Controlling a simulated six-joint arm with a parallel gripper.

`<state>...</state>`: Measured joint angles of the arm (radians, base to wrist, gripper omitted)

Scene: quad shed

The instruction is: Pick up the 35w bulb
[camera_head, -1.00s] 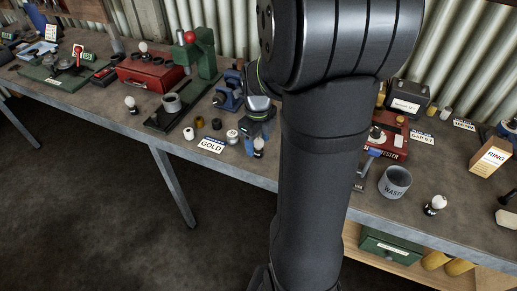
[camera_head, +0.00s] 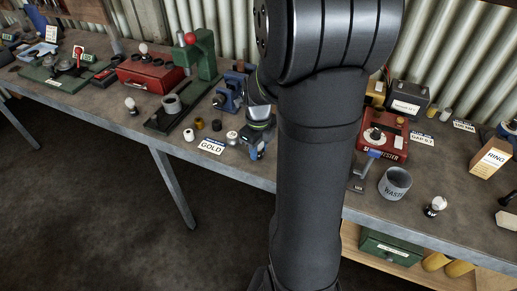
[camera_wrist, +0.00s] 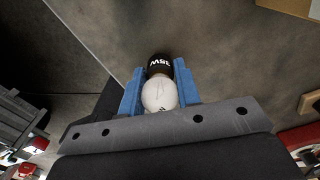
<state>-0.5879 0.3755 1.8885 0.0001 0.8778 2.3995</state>
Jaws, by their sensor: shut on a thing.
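My gripper (camera_wrist: 160,90) is shut on the 35w bulb (camera_wrist: 159,95) in the wrist view. The bulb has a white globe and a dark base with white lettering that looks like an upside-down 35W. The blue fingers press on both its sides. The globe faces the palm and the base points away. In the head view my gripper (camera_head: 257,150) is at the front part of the bench, right of the GOLD card. The bulb is hard to make out there, and I cannot tell whether it is clear of the bench.
The GOLD card (camera_head: 212,146) lies beside several small cylinders. Other bulbs stand at the left (camera_head: 131,105), on the red case (camera_head: 143,48) and at the right (camera_head: 435,205). The WASTE cup (camera_head: 395,185) and red tester (camera_head: 383,140) are to my right. A blue vise stands behind.

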